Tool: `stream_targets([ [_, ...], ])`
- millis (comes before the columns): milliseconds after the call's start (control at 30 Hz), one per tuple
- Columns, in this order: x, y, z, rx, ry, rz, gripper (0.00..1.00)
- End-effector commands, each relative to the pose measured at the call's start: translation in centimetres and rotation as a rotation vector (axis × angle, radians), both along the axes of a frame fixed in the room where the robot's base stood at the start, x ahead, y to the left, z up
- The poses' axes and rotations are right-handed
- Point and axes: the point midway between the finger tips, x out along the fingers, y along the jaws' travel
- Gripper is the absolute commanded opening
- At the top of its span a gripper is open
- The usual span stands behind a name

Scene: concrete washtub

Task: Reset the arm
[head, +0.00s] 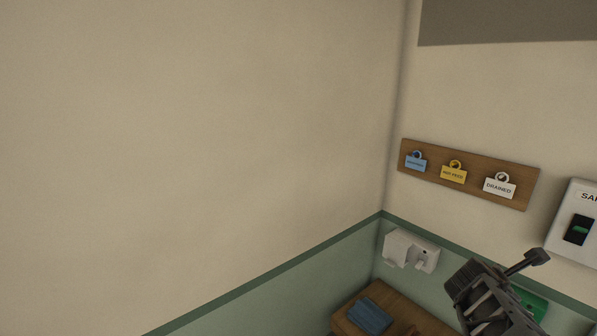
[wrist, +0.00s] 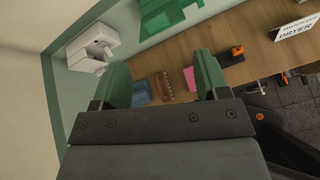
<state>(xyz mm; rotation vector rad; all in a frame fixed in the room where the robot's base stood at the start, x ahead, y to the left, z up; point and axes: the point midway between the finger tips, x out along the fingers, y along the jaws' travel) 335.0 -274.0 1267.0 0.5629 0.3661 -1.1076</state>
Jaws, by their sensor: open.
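My gripper (wrist: 163,80) shows in the wrist view with its two green fingers spread apart. Nothing is held between them. Beyond the fingers lies a wooden shelf or bench top (wrist: 222,40) against the wall. A dark grey part of my arm (head: 485,295) rises at the lower right of the head view. The fingers cannot be made out clearly there.
A wooden board (head: 520,187) with blue, yellow and white tags hangs on the wall. A white wall fixture (head: 410,250) is below it. A blue folded cloth (head: 370,317) lies on the bench. A pink item (wrist: 190,78) and a "DRYER" sign (wrist: 294,28) show in the wrist view.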

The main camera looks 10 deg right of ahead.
Motion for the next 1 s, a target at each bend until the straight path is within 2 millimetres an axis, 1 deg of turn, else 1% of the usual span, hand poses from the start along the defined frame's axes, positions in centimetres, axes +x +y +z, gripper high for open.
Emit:
stream_targets([
  [67,-1.0,0.3,-1.2,0.144,-0.149,-0.184,0.68],
  [133,-2.0,1.2,-2.3,0.304,-0.323,-0.395,0.68],
  [167,-2.2,1.9,-2.9,0.375,-0.399,-0.486,0.68],
  [200,-2.5,3.0,-3.7,0.471,-0.496,-0.606,0.68],
  [267,-2.7,5.2,-4.9,0.616,-0.63,-0.785,0.68],
  [300,-2.7,6.9,-5.6,0.712,-0.708,-0.901,0.68],
  [367,-2.8,9.7,-6.7,0.853,-0.804,-1.075,0.68],
  [400,-2.8,11.8,-7.4,0.943,-0.849,-1.186,0.68],
  [467,-2.8,15.3,-8.4,1.074,-0.886,-1.344,0.68],
  [500,-2.9,17.6,-8.9,1.153,-0.887,-1.433,0.68],
  [533,-3.0,19.2,-9.2,1.202,-0.877,-1.484,0.68],
  [600,-3.3,22.5,-9.7,1.292,-0.826,-1.536,0.68],
  [700,-3.5,25.4,-9.7,1.367,-0.757,-1.494,0.68],
  [833,-3.5,27.0,-9.5,1.395,-0.722,-1.427,0.68],
  [1000,-3.5,27.6,-9.4,1.401,-0.706,-1.404,0.68],
])
